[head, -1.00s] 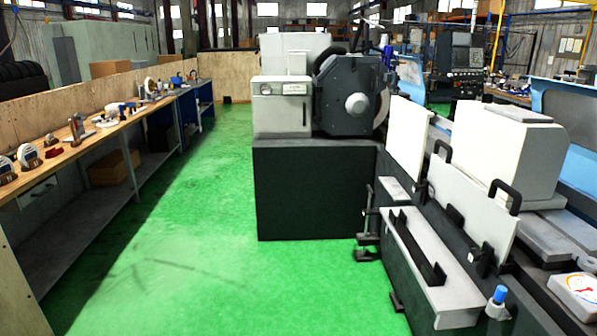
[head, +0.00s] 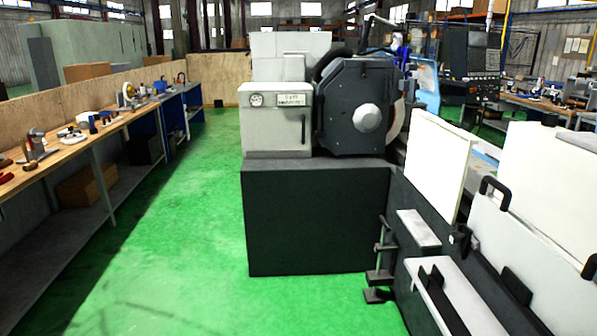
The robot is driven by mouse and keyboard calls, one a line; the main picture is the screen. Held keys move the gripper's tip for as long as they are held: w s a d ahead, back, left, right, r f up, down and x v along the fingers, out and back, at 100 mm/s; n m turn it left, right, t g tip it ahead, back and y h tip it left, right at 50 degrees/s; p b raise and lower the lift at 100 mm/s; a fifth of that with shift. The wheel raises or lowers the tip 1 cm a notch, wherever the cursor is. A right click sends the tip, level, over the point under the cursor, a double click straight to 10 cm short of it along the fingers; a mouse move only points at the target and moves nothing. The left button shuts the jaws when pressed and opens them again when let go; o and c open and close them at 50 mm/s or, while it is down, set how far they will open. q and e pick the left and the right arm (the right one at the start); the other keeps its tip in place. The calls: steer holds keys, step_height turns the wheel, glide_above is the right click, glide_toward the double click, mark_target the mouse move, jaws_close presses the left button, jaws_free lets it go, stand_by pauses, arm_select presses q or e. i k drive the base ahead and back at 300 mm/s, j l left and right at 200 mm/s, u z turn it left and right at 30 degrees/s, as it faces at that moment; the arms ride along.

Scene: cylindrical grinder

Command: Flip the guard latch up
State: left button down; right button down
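The cylindrical grinder's dark wheel guard (head: 355,105) with a round grey hub (head: 366,117) stands ahead, right of centre. Light guard panels (head: 440,165) run along the machine's front at the right. A small black fitting (head: 461,239) sits at the left end of the lower guard panel (head: 530,265). It may be the guard latch, but it is too small to tell whether it is up or down. A black handle (head: 494,187) is on that panel's top edge. Neither of my grippers is in view.
A dark machine base (head: 315,220) stands under the grinder head. A black foot pedal stand (head: 380,278) is on the floor beside it. A wooden workbench (head: 60,150) with tools runs along the left. Green floor (head: 190,240) is clear between bench and machine.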

mark_target(363, 76)
steer(key=i+j+z, duration=0.1)
steer(key=i, duration=1.3)
steer(key=i+z, duration=0.45)
steer(key=i, duration=0.15)
steer(key=i+j+z, duration=0.2)
steer(key=i+z, duration=0.3)
steer(key=i+j+z, duration=0.1)
steer(key=i+z, duration=0.2)
steer(key=i+j+z, duration=0.3)
steer(key=i+l, duration=0.05)
steer(key=l, duration=0.05)
